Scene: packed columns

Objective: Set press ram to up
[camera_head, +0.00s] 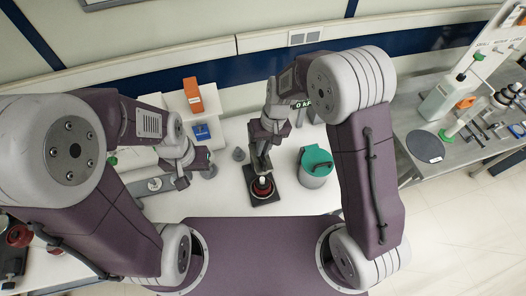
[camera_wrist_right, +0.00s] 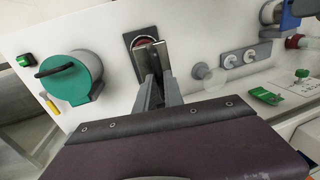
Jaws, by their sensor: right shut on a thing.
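The press stands on the white bench, with a dark base plate (camera_head: 264,198) and a red and black round part (camera_head: 262,187). Its small display (camera_head: 303,104) shows a 0 and is partly covered by my right arm. My right gripper (camera_head: 260,168) points down over the base and is shut on the press ram, which the fingers mostly hide. In the right wrist view the fingers (camera_wrist_right: 152,58) are close together in front of the dark base plate (camera_wrist_right: 140,36). My left gripper (camera_head: 200,160) is away to the left, its finger opening unclear.
An orange box (camera_head: 193,95) and a blue item (camera_head: 202,132) are at the back left. A steel table (camera_head: 440,150) with equipment stands at right.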

